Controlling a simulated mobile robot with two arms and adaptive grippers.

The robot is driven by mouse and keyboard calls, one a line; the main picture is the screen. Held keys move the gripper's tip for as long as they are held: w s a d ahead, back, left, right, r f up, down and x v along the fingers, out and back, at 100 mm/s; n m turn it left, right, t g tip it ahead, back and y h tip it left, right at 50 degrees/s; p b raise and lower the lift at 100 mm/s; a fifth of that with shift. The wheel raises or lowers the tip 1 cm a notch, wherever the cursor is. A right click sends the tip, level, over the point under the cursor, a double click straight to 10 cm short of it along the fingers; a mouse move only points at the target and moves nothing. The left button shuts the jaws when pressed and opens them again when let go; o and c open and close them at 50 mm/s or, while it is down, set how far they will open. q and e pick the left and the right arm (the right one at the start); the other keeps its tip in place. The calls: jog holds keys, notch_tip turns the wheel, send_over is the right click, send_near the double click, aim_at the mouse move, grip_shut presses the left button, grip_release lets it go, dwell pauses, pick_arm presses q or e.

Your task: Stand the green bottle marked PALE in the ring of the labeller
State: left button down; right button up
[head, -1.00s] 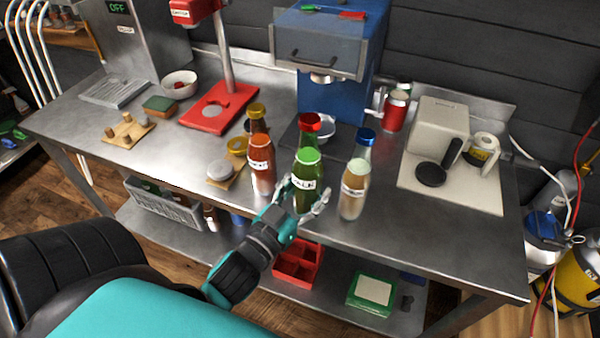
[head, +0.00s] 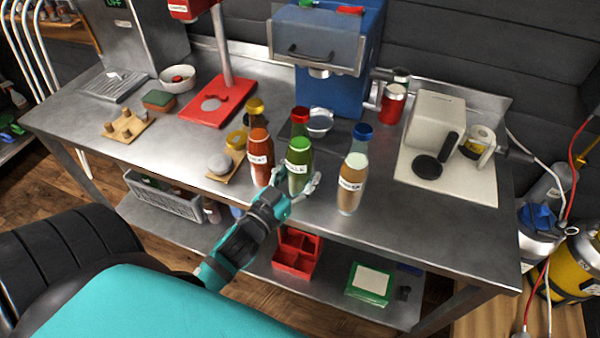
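The green bottle (head: 299,157), with a red cap and a white label only partly readable, stands about upright near the bench's front edge. My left gripper (head: 301,186) is at its lower body, one finger at each side. The gripper hides its base, and I cannot tell whether the fingers press on it. A beige machine (head: 432,122) with a black disc (head: 428,167) and a label roll (head: 479,143) stands at the right, apparently the labeller. I cannot clearly make out its ring. My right gripper is not in view.
A red-brown bottle (head: 260,158) stands close left of the green one, an amber bottle (head: 352,183) with a blue cap to its right. A metal bowl (head: 320,122) and red can (head: 393,103) stand behind. Bare steel (head: 425,213) lies before the beige machine.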

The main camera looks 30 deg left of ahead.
pick_arm(q)
jog(key=shift+f, duration=0.1)
jog(key=c, duration=0.7)
grip_release()
jog(key=shift+r, duration=0.2)
jog(key=s+b, duration=0.2)
jog(key=s, duration=1)
jog(key=shift+d, duration=0.1)
jog(key=shift+f, duration=0.1)
